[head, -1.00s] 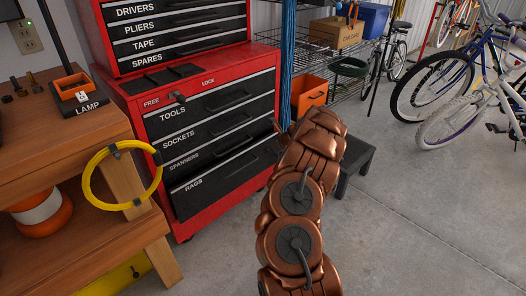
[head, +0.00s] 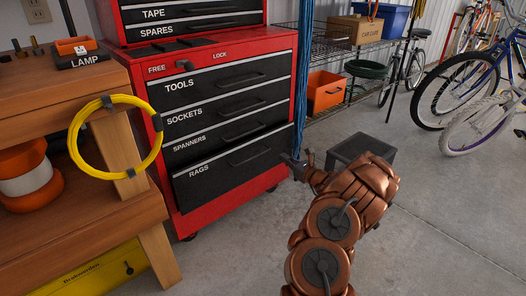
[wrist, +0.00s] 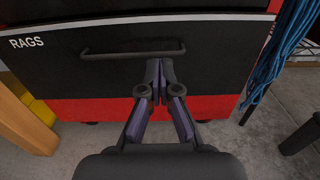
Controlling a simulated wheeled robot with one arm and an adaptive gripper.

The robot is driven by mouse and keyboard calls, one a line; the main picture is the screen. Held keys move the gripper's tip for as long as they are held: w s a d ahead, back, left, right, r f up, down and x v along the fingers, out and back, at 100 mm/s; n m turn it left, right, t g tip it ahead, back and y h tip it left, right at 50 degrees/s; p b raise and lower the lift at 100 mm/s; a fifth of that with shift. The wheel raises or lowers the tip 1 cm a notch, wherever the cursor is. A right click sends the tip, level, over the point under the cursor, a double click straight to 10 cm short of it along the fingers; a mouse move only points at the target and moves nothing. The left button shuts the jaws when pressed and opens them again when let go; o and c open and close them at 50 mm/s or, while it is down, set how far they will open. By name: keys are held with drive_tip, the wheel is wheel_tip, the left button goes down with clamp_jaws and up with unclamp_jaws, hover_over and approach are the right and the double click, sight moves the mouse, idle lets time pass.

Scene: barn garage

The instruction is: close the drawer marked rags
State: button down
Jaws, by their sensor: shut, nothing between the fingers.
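The rags drawer (head: 235,178) is the bottom black drawer of the red tool chest, labelled RAGS at its upper left. My gripper (head: 286,157) is at the drawer's right end in the head view. In the wrist view its fingertips (wrist: 160,62) are together and empty, just below the handle and close to the front. I cannot tell whether they touch it.
A wooden bench (head: 75,225) with a yellow hose ring (head: 75,150) stands left of the chest. A dark step stool (head: 362,148) is right of my gripper. Blue cords (head: 305,60) hang beside the chest. Bicycles (head: 450,90) stand at the right; the concrete floor there is clear.

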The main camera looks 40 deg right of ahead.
drive_tip(key=b, duration=0.5)
approach(259, 141)
drive_tip(key=w, duration=0.5)
drive_tip(key=shift+w+a, duration=0.2)
drive_tip(key=shift+a, duration=0.2)
drive_tip(key=shift+w+r, duration=0.15)
drive_tip(key=shift+w, duration=0.75)
